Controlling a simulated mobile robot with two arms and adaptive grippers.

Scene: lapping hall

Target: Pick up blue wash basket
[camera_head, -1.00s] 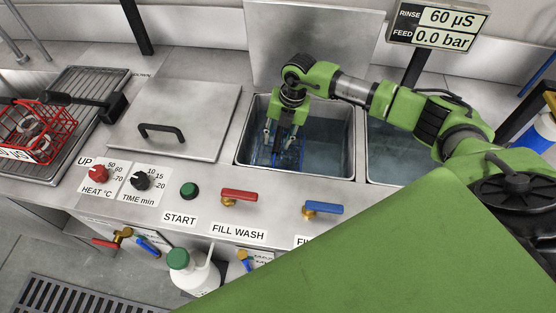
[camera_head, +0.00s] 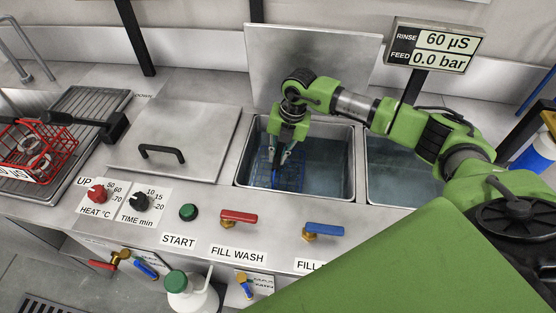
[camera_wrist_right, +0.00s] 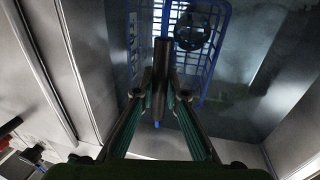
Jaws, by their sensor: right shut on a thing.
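The blue wash basket (camera_head: 264,168) is a wire basket low in the left sink basin, under my right gripper (camera_head: 277,178). In the right wrist view the basket (camera_wrist_right: 220,70) spreads beyond the fingers, with a dark round part inside it. My right gripper (camera_wrist_right: 160,95) is shut on the basket's dark bar-like handle, which runs between its fingertips. The basket is partly hidden by the gripper, and I cannot tell whether it touches the basin floor. My left gripper is not in view.
The wash basin (camera_head: 345,188) has steel walls close around the basket. A second basin (camera_head: 400,170) lies to the right. A lid with a black handle (camera_head: 162,151) and a red basket (camera_head: 52,140) are at left. Valve levers (camera_head: 239,216) line the front.

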